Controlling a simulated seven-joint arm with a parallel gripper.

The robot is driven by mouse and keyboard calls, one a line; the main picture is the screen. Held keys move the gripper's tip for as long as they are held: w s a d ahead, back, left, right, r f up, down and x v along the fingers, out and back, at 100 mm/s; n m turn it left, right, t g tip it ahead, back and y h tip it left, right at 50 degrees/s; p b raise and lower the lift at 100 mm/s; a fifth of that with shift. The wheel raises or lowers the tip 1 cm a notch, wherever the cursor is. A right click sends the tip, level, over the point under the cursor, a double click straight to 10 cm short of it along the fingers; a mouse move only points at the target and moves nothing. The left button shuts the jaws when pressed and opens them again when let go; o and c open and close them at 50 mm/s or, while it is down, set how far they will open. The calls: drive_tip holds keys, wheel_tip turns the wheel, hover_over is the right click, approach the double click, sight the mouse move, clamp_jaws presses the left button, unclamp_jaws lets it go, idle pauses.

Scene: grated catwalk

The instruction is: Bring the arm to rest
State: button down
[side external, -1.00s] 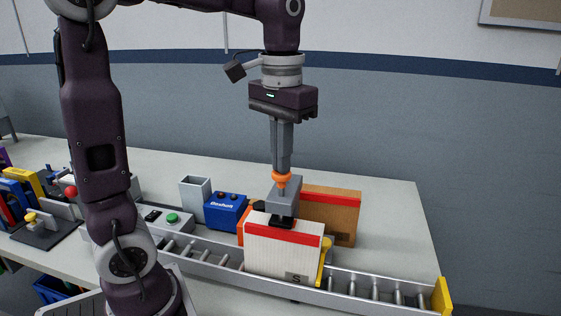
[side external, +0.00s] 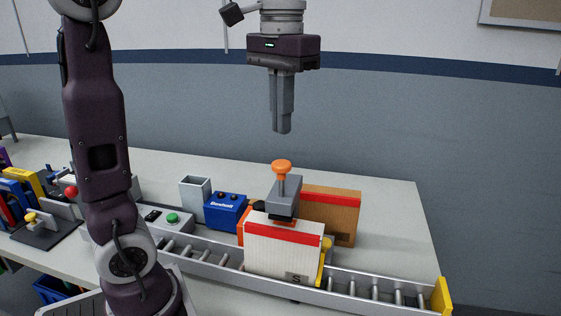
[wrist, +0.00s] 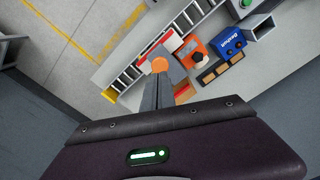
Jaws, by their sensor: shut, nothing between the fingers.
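My gripper (side external: 281,130) hangs straight down above the work, its two grey fingers together and empty. In the wrist view the closed fingers (wrist: 158,100) point toward the bench. Below it, apart from the fingertips, stands a grey stamp-like tool with an orange knob (side external: 281,166); the knob also shows in the wrist view (wrist: 160,64). The tool's grey head (side external: 284,196) sits over a white box with a red stripe (side external: 283,250), marked S, standing on a roller conveyor (side external: 215,257). Whether the head touches the box is hard to tell.
A brown box with a red stripe (side external: 333,215) stands behind. A blue Boxholt unit (side external: 225,210), a grey open bin (side external: 196,193) and a green-button box (side external: 172,219) are to the left. A yellow end stop (side external: 441,296) closes the conveyor. The air around my gripper is clear.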

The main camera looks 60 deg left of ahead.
wheel_tip(320, 180, up, 2)
drive_tip(key=shift+r, duration=0.1)
drive_tip(key=s+d+f+m+t, duration=0.1)
drive_tip(key=s+d+f+t, duration=0.1)
drive_tip(key=s+f, duration=0.4)
drive_tip(key=s+d+f+m+t, duration=0.2)
drive_tip(key=s+d+f+t, duration=0.1)
drive_tip(key=s+f, duration=0.4)
drive_tip(key=shift+f+t, duration=0.15)
drive_tip(key=shift+t, duration=0.15)
